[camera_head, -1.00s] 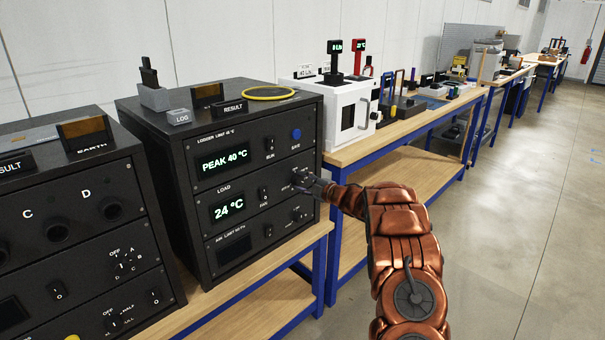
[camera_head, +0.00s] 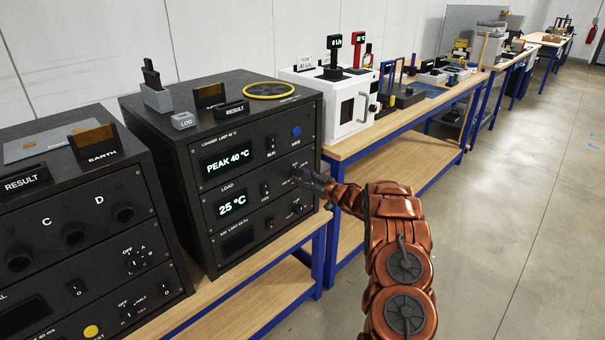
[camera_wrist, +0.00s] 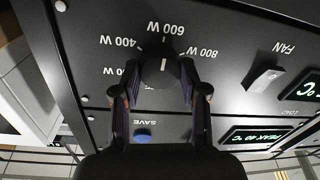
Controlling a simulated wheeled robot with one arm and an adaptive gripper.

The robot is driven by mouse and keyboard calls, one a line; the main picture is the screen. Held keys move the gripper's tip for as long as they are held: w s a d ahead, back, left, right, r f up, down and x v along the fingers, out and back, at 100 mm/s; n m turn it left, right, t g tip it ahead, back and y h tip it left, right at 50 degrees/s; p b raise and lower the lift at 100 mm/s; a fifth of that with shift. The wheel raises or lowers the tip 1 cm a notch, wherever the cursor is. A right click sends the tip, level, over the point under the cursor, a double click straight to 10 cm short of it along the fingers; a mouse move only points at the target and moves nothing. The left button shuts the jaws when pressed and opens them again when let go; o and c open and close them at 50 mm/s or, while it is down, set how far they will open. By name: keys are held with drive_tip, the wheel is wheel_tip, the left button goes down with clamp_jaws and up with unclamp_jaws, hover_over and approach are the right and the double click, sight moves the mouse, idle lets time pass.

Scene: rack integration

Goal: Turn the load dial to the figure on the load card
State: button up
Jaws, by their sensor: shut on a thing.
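The load dial (camera_wrist: 164,72) is a dark round knob on the black panel, with power figures printed around it. Its white mark points at the 600 W figure in the wrist view. My gripper (camera_wrist: 161,82) is shut on the dial, one finger at each side. In the head view my gripper (camera_head: 308,179) reaches the middle unit of the black rack, and hides most of the dial. The load display (camera_head: 232,204) beside it reads 25 °C. I cannot pick out a readable load card.
The logger display (camera_head: 227,160) above reads PEAK 40 °C. A blue SAVE button (camera_wrist: 143,134) and a FAN switch (camera_wrist: 264,78) are close to my gripper. A white box (camera_head: 340,105) stands behind the rack. The floor at right is clear.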

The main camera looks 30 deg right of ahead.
drive_tip(key=m+p, duration=0.1)
drive_tip(key=m, duration=0.5)
drive_tip(key=shift+m+p, duration=0.3)
drive_tip(key=shift+p, duration=0.05)
drive_tip(key=m+t+p, duration=0.1)
drive_tip(key=m, duration=0.4)
drive_tip(key=shift+m, duration=0.4)
drive_tip(key=o, duration=1.2)
drive_tip(key=shift+f, duration=0.1)
drive_tip(key=shift+c, duration=0.2)
drive_tip(key=r+v, duration=0.1)
drive_tip(key=v, duration=1.1)
drive_tip(key=shift+f, duration=0.35)
drive_tip(key=shift+a, duration=0.1)
